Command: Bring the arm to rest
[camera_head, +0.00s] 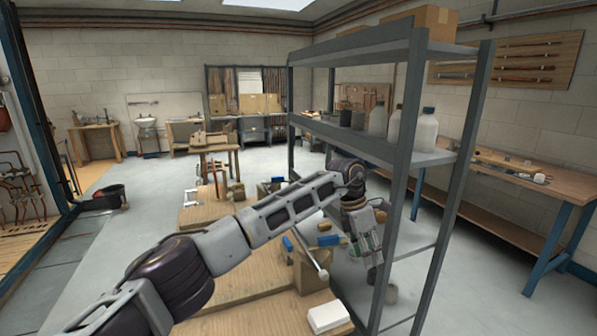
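My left arm comes in from the lower left and reaches across the wooden workbench to the grey metal shelf rack (421,105). My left gripper (371,257) points downward beside the rack's front post, below the shelf with the bottles. Its fingers are small and partly merge with the things behind, so whether they are open or shut does not show. My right gripper is not in view.
White bottles (425,130) and grey containers stand on the rack's middle shelf. A cardboard box (420,22) sits on top. The wooden workbench (240,285) holds blue items, a wooden block and a white box (328,317). A black bucket (108,198) stands on open floor at left.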

